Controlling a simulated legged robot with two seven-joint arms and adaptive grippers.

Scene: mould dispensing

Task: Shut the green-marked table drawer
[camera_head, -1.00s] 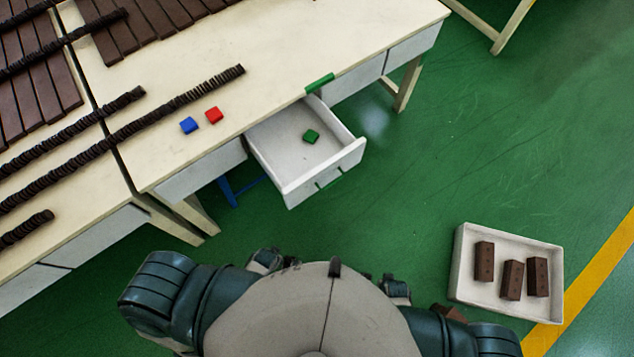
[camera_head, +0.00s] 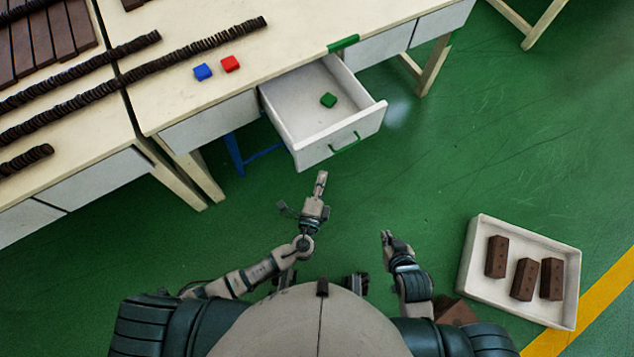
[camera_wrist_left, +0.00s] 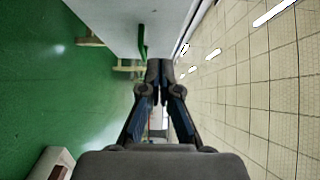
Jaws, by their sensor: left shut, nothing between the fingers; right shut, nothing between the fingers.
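The white table drawer (camera_head: 308,126) stands open below the green mark (camera_head: 343,44) on the table edge. A green block (camera_head: 328,100) lies inside it. The drawer has a green handle (camera_head: 345,143) on its front, also seen in the left wrist view (camera_wrist_left: 143,40). My left gripper (camera_head: 321,178) is shut and empty, in front of the drawer near its left front corner and apart from it in the head view. In the left wrist view its closed fingertips (camera_wrist_left: 159,66) point along beside the drawer front. My right gripper (camera_head: 387,238) is shut and empty, lower and further right, over the floor.
A blue block (camera_head: 203,72) and a red block (camera_head: 231,64) lie on the table (camera_head: 290,45) beside a long row of dark discs (camera_head: 190,52). A white tray (camera_head: 470,262) with brown blocks is on the right. The green floor between drawer and tray is clear.

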